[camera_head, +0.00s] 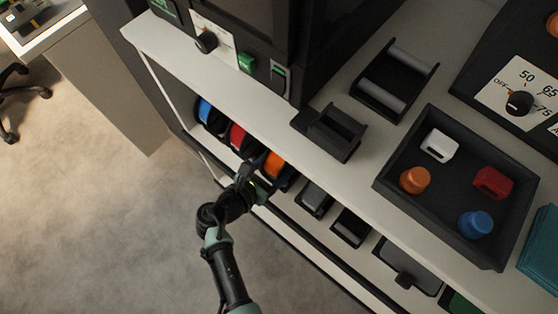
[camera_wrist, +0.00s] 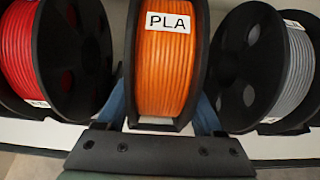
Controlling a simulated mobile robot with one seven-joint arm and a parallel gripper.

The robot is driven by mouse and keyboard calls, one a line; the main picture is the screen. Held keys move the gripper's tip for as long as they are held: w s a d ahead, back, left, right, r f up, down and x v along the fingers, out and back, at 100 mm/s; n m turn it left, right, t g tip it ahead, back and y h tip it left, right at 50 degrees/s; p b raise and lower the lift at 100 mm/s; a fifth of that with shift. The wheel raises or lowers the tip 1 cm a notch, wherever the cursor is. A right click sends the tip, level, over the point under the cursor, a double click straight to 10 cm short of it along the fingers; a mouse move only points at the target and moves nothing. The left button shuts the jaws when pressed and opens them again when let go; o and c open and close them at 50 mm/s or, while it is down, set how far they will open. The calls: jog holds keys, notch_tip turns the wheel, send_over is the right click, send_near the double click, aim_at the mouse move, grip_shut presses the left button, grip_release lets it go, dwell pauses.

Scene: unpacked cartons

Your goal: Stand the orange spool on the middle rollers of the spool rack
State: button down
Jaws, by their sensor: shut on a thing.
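The orange spool (camera_wrist: 163,70), with black flanges and a white PLA label, stands between a red spool (camera_wrist: 22,55) and a grey spool (camera_wrist: 293,65) in the wrist view. My gripper (camera_wrist: 161,115) is shut on it, one blue finger on each side. In the head view the orange spool (camera_head: 274,164) is in the row under the worktop, with my gripper (camera_head: 256,178) at its front. The finger contact is partly hidden. A black frame with two grey rollers (camera_head: 408,57) stands on the worktop; whether it is the whole spool rack is unclear.
Blue (camera_head: 205,110) and red (camera_head: 237,136) spools stand left of the orange one, close by. The worktop edge (camera_head: 345,170) overhangs the row. A black holder (camera_head: 335,132) and a dark tray (camera_head: 440,225) with small coloured items stand on the worktop.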

jog(key=shift+r, duration=0.1)
jog(key=shift+c, duration=0.5)
grip_release()
jog(key=shift+o, duration=0.5)
jog(key=p+v, duration=0.3)
jog(key=v, duration=1)
